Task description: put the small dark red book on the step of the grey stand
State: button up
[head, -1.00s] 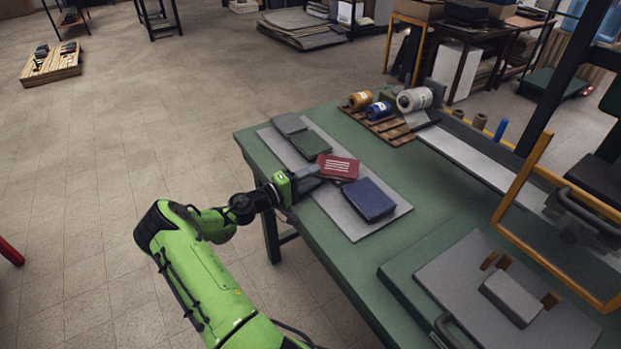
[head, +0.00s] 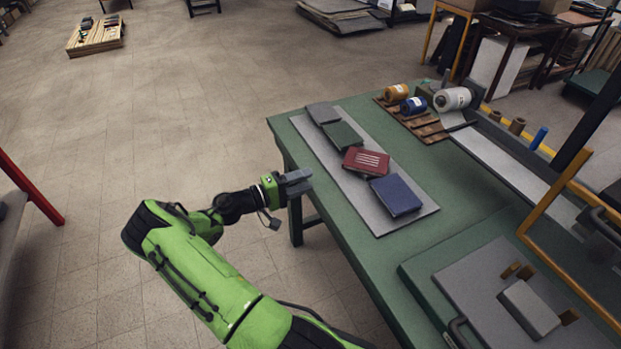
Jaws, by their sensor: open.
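The small dark red book (head: 366,163) with pale lines on its cover lies on a long grey board (head: 408,220) on the green table. It sits between a dark green book (head: 342,135) and a dark blue book (head: 396,196), close against or slightly overlapping the blue one. My gripper (head: 304,180) is open and empty, left of the red book and apart from it, near the table's left edge. At the lower right, a flat grey plate carries a raised grey block (head: 529,308) between wooden pegs; I cannot tell whether this is the stand with the step.
A grey book (head: 322,113) lies at the far end of the board. Rolls (head: 453,98) stand on a slatted wooden rack (head: 432,128) behind. A yellow-edged frame (head: 560,190) rises at the right. The green table top (head: 440,190) is bare between board and plate.

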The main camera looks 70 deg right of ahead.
jog(key=shift+w+a, duration=0.1)
jog(key=shift+w, duration=0.05)
jog(key=w+a+r+t+y, duration=0.2)
jog(key=a+r+t+y, duration=0.15)
jog(key=a, duration=0.35)
jog(key=w+a+r+n+t+y, duration=0.1)
jog(key=w+a+r+t+y, duration=0.25)
jog(key=a, duration=0.35)
jog(key=w+a+r+t+y, duration=0.1)
jog(key=a+r+t+y, duration=0.1)
jog(key=a+t, duration=0.35)
jog(key=s+a+r+n+t+y, duration=0.1)
jog(key=s+a+r+n, duration=0.1)
jog(key=a, duration=0.5)
jog(key=s+a+r+n+t+y, duration=0.2)
jog(key=s+a+r, duration=0.1)
jog(key=a, duration=0.4)
jog(key=s+a+r+n+t+y, duration=0.1)
jog(key=s+a+r+n+y, duration=0.1)
jog(key=a, duration=0.5)
jog(key=shift+s+a+r+n, duration=0.35)
jog(key=shift+s+r, duration=0.45)
jog(key=shift+s, duration=0.45)
